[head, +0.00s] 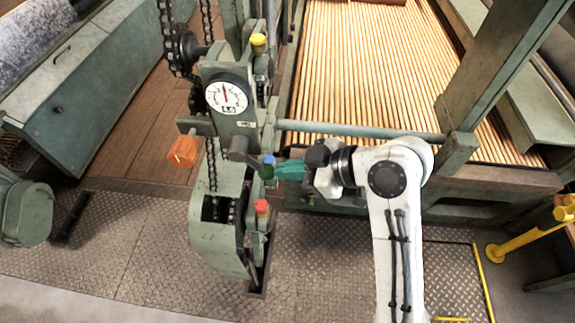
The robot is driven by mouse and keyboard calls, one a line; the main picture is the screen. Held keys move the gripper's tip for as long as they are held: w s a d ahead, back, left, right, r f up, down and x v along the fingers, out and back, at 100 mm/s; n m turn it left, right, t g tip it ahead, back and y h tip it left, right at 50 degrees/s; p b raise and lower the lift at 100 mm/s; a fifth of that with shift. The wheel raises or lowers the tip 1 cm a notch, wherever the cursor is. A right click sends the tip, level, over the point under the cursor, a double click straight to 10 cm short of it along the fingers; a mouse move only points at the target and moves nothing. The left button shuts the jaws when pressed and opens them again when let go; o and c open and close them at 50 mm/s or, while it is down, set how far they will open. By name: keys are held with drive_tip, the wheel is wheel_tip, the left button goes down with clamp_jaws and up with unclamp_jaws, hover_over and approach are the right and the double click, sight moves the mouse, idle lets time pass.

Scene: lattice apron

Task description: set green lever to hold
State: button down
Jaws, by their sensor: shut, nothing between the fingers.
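My gripper (280,170) has teal fingers, which are shut and empty. They point left, with their tips right beside the knob; I cannot tell whether they touch it.
A red-topped lever (261,208) stands just below, and a yellow-topped one (258,42) is higher up. A round dial (226,94) and an orange knob (183,151) are at the left. A horizontal rail (360,132) runs behind my gripper.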

drive_tip(key=shift+a+f, duration=0.1)
drive_tip(key=shift+a, duration=0.15)
drive_tip(key=f+y+b, duration=0.1)
drive_tip(key=b, duration=0.2)
drive_tip(key=a+f+y+b, duration=0.1)
drive_tip(key=b, duration=0.2)
drive_tip(key=a+f+y+b, duration=0.1)
drive_tip(key=f+y+b, duration=0.1)
drive_tip(key=b, duration=0.1)
drive_tip(key=shift+a+m+t, duration=0.1)
drive_tip(key=shift+m+t, duration=0.2)
idle(0.4)
